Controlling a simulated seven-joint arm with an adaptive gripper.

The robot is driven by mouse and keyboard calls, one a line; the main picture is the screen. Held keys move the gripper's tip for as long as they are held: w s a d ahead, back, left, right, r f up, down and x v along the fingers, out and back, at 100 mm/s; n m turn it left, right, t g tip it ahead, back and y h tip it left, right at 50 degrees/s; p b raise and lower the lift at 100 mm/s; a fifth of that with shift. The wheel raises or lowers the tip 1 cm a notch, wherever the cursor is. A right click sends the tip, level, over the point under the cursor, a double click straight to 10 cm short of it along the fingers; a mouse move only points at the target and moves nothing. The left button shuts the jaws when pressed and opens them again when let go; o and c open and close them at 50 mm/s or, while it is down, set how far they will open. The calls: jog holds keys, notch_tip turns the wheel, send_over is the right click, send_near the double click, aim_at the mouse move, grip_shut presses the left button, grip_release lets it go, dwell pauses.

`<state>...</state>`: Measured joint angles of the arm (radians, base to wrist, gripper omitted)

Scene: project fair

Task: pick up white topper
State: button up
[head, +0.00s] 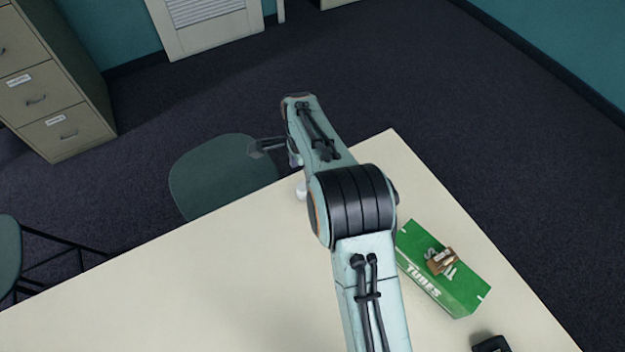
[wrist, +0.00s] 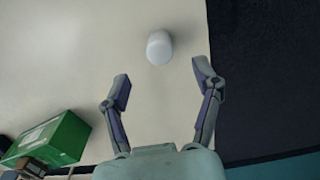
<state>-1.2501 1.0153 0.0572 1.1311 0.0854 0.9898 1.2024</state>
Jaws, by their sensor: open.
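A white topper (wrist: 159,47), small and rounded, stands on the pale table in the wrist view, near the table's edge. In the head view a small white piece of it (head: 301,191) shows beside my arm, which hides the rest. My gripper (wrist: 158,85) is open and empty, its two fingers spread apart. The topper lies beyond the fingertips, roughly centred between them in the picture, and does not touch them. In the head view my gripper (head: 268,148) is partly hidden behind the arm, near the table's far edge.
A green box marked "TUBES" (head: 420,262) lies on the table (head: 220,290) right of my arm, with a small brown item (head: 442,261) on top. A black object (head: 491,344) is at the front right. A green chair (head: 215,172) stands beyond the far edge. The table's left part is clear.

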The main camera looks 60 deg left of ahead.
aim_at(303, 186)
notch_tip(303, 186, down, 6)
jog(key=shift+f, duration=0.15)
jog(key=c, duration=1)
